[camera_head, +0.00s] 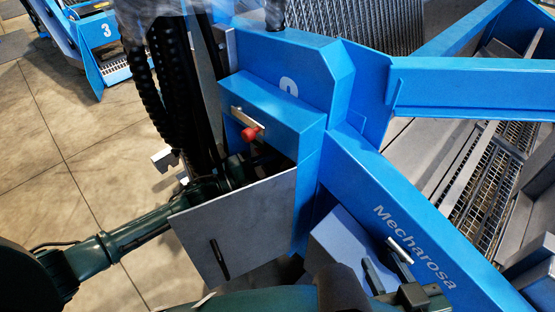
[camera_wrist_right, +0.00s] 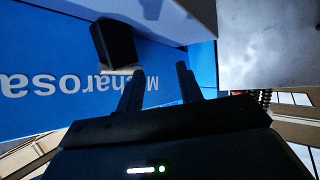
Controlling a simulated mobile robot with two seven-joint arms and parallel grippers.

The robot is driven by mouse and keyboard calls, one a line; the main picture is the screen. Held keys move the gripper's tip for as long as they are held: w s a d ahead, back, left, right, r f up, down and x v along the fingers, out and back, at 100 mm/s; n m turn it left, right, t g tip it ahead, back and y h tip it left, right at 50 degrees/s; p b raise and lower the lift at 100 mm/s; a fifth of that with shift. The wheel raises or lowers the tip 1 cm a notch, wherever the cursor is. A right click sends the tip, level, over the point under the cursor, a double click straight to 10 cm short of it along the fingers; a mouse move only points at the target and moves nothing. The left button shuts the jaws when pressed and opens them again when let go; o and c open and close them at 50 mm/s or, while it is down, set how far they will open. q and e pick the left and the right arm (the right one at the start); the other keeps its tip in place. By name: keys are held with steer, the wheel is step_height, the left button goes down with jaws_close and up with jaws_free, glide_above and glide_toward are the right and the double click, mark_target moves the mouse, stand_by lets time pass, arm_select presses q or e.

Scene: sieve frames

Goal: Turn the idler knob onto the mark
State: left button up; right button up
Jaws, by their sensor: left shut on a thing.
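A blue housing (camera_head: 290,115) on the sieve frame carries a pale metal lever with a red knob (camera_head: 250,133). Below it a dark opening shows behind a tilted grey panel (camera_head: 240,222) with a black slot or handle. My left arm reaches behind this panel, and my left gripper (camera_head: 262,160) is at the opening, below the red knob and mostly hidden. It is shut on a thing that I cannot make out. I cannot make out any mark. My right gripper (camera_head: 388,272) is lower right, by the lettered blue beam; its fingers (camera_wrist_right: 160,88) stand apart and look empty.
The blue beam (camera_head: 400,235) lettered "Mecharosa" runs down right. A black block (camera_wrist_right: 113,45) shows near the right fingers, and a pale panel (camera_wrist_right: 265,45) stands beside them. Another blue frame marked 3 (camera_head: 100,45) stands back left. Tiled floor (camera_head: 60,130) is clear at left.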

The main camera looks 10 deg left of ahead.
arm_select(q)
steer(key=m+p, duration=0.1)
steer(key=m, duration=0.1)
steer(key=shift+m+g+y, duration=0.3)
steer(key=shift+m+g, duration=0.1)
arm_select(e)
steer(key=shift+s+d+r, duration=0.1)
steer(key=shift+d+r, duration=0.05)
steer(key=shift+r, duration=0.75)
arm_select(q)
steer(key=m+y+p, duration=0.1)
steer(key=m, duration=0.2)
steer(key=shift+f+g+p, duration=0.15)
steer(key=shift+g+p, duration=0.2)
steer(key=shift+g, duration=0.05)
steer(key=shift+f+m, duration=0.1)
steer(key=shift+m, duration=0.3)
arm_select(e)
steer(key=shift+s+d+r+m+t+h, duration=0.15)
steer(key=shift+s+d+r+m, duration=0.15)
steer(key=shift+r, duration=0.25)
steer(key=shift+s+d+r+m+t+h, duration=0.1)
steer(key=shift+d+r+m+t+h, duration=0.1)
steer(key=shift+r+m, duration=0.25)
arm_select(q)
steer(key=shift+y, duration=0.3)
arm_select(e)
steer(key=shift+w+r, duration=0.1)
steer(key=shift+d, duration=0.1)
